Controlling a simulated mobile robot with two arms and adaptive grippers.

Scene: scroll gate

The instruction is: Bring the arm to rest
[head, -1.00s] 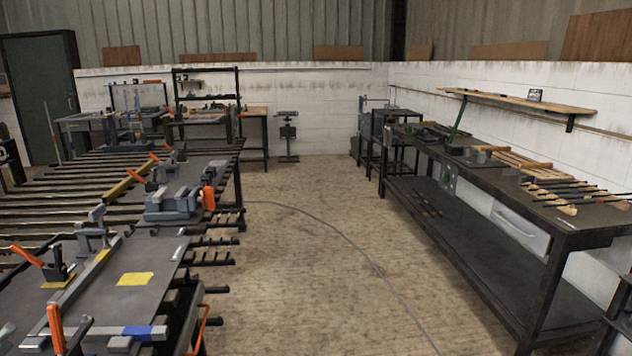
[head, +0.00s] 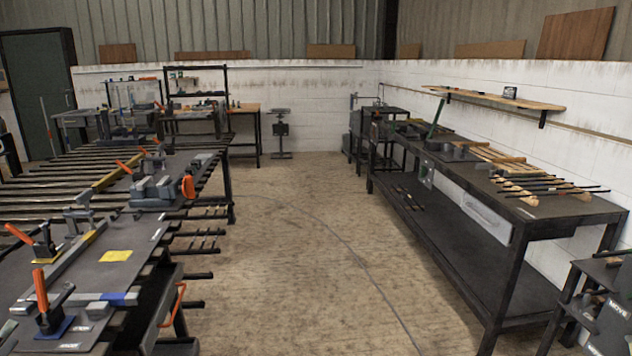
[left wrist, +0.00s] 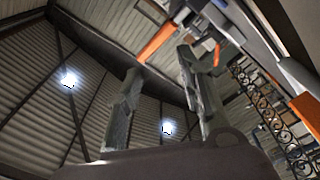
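My left gripper (left wrist: 160,66) shows in the left wrist view, its two grey fingers apart with nothing between them. Behind it are a corrugated wall, roof beams and two bright lamps. A dark strip of scrollwork (left wrist: 272,118) shows at the right of that view, apart from the fingers. Neither of my arms shows in the head view. My right gripper is in no view.
A long dark workbench (head: 455,265) with rods and wooden-handled tools stands along the right wall. Fixture tables (head: 75,270) with clamps fill the left. The floor (head: 290,270) between is open, with a cable across it. A dark stand (head: 610,315) is at lower right.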

